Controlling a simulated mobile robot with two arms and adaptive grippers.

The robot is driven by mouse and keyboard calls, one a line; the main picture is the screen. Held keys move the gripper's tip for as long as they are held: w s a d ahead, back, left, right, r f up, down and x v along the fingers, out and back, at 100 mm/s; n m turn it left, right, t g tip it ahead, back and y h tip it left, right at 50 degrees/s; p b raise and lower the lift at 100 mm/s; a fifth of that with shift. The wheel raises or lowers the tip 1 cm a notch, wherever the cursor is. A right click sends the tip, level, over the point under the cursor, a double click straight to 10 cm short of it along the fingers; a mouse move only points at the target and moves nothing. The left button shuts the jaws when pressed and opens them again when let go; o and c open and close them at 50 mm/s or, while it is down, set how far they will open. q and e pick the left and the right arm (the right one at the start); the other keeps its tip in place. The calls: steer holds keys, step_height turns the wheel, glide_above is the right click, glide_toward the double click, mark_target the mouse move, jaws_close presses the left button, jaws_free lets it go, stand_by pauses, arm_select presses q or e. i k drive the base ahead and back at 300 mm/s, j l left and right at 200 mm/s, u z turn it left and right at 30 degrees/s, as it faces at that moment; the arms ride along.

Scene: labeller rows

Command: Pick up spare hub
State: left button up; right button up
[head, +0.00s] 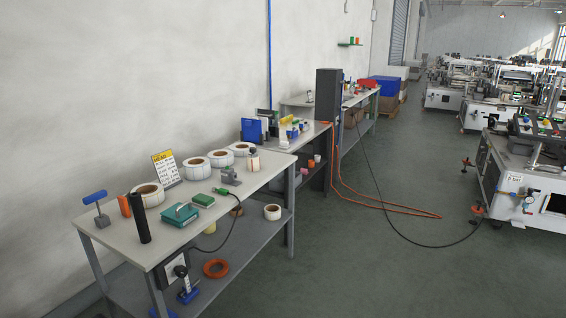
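I cannot tell for certain which thing is the spare hub. A small grey metal part (229,177) stands on the near workbench (165,240), right of the middle, and may be it. Other candidates are too small to make out. Neither of my grippers shows in the head view, and nothing of my arms is seen.
The bench also holds several white label rolls (196,168), a black cylinder (140,218), a teal box (180,214) and a blue-handled tool (97,206). An orange hose (385,206) and a black cable lie on the floor. Machines (522,190) stand at right; the floor between is largely clear.

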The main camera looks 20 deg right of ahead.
mark_target(253, 161)
steer(key=i+z, duration=0.3)
steer(key=z, duration=0.2)
steer(key=i+z, duration=0.45)
steer(key=k, duration=0.1)
